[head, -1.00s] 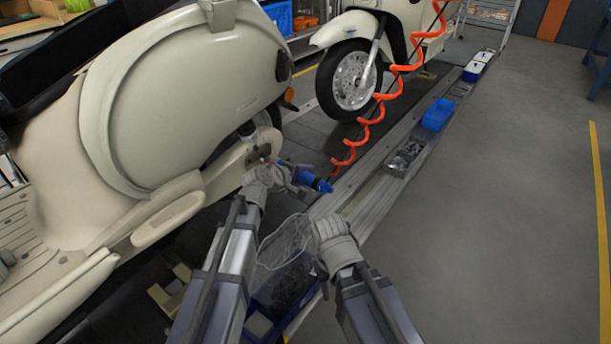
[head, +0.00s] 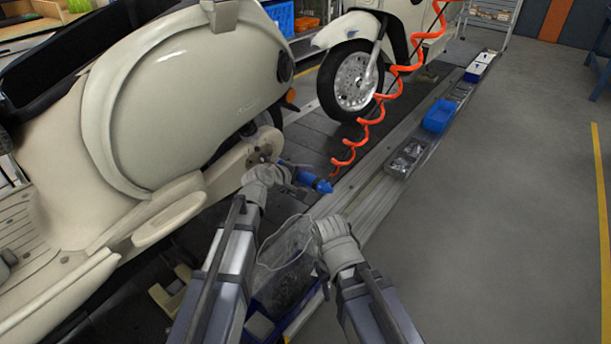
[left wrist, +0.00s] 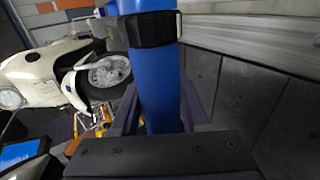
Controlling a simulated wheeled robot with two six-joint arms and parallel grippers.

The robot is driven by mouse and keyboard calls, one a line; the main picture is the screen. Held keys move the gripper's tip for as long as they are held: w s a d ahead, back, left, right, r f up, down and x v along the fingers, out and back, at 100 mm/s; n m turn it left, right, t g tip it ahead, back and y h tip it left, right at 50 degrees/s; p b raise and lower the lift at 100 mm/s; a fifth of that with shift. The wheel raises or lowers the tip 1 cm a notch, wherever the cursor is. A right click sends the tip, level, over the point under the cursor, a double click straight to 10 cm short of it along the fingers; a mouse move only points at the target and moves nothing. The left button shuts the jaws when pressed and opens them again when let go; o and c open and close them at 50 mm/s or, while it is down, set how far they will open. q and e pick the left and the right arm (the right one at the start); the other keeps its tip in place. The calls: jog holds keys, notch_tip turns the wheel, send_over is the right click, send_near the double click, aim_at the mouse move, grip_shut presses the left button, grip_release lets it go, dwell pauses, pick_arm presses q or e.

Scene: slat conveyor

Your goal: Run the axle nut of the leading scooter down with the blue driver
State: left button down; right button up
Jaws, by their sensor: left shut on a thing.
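The near cream scooter (head: 180,100) fills the left of the head view. Its axle area (head: 263,150) shows as a dark fitting on a cream arm; the nut is too small to make out. My left gripper (head: 276,174) is shut on the blue driver (head: 318,184), close beside this axle area. The driver lies roughly level, its blue end to the right. Whether its tip touches the nut is hidden. The driver also shows in the left wrist view (left wrist: 158,85), with a black collar. My right gripper (head: 332,232) is beside a clear bag (head: 288,240); its fingers are unclear.
A second scooter (head: 400,30) stands farther along the slat conveyor (head: 310,135). An orange coiled hose (head: 365,122) hangs near the driver. A blue bin (head: 438,115) and a metal parts tray (head: 405,158) sit along the rail. The grey floor at right is clear.

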pick_arm(q)
jog(key=shift+s+d, duration=0.5)
jog(key=shift+d, duration=0.1)
dwell(2.5)
jog(key=shift+s+d, duration=0.8)
jog(key=shift+d, duration=0.3)
jog(key=shift+s+d, duration=0.75)
jog(key=shift+d, duration=0.3)
jog(key=shift+r, duration=0.1)
